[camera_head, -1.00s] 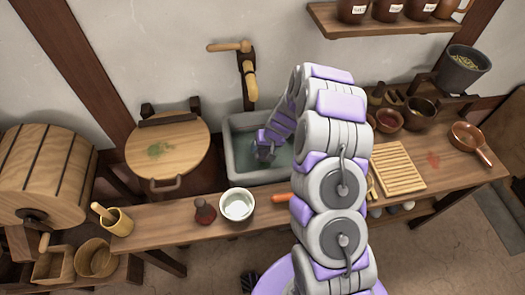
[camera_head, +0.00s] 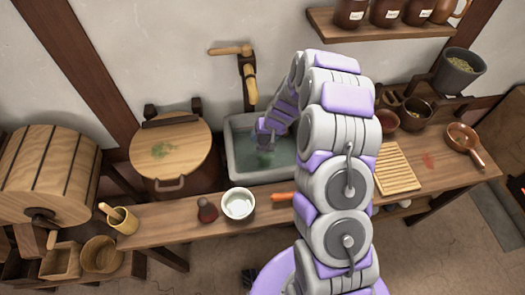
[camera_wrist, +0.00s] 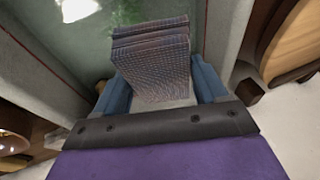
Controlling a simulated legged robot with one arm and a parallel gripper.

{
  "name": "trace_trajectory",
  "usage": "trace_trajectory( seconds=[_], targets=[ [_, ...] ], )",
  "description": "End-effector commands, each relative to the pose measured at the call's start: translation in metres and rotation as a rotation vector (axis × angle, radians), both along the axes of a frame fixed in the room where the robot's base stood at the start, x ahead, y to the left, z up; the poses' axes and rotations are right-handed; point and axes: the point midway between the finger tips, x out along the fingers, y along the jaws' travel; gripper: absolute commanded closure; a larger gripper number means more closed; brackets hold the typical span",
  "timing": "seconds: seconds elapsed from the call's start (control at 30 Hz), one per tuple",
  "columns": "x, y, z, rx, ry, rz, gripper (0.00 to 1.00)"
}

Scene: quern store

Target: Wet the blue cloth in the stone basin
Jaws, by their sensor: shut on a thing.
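The grey stone basin (camera_head: 229,152) stands behind the bench against the wall, with greenish water (camera_head: 288,158) in it. My gripper (camera_head: 266,136) is over the basin, partly hidden by my arm. In the wrist view my gripper (camera_wrist: 162,88) has its blue fingers shut on the folded blue cloth (camera_wrist: 150,50), which looks grey-blue with a fine check. The basin water (camera_wrist: 110,30) shows beyond the cloth. I cannot tell whether the cloth touches the water or is wet.
A wooden spout (camera_head: 249,80) sticks out of the wall above the basin. A round wooden lid (camera_head: 185,150) is left of it. On the bench (camera_head: 165,225) stand a white bowl (camera_head: 238,204), a small red-brown flask (camera_head: 207,210) and a slatted board (camera_head: 396,168). A shelf (camera_head: 340,25) hangs upper right.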

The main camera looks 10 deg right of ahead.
Motion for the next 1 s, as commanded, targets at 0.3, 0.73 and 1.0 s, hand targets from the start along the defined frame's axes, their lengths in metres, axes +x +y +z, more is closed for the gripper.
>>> trace_trajectory(
  seconds=[0.3,0.73,1.0],
  targets=[
    [0.0,0.0,0.025,0.0,0.0,0.001,0.52],
    [0.0,0.0,0.038,0.001,0.001,0.001,0.52],
    [0.0,0.0,0.038,0.0,0.001,0.001,0.52]
  ],
)
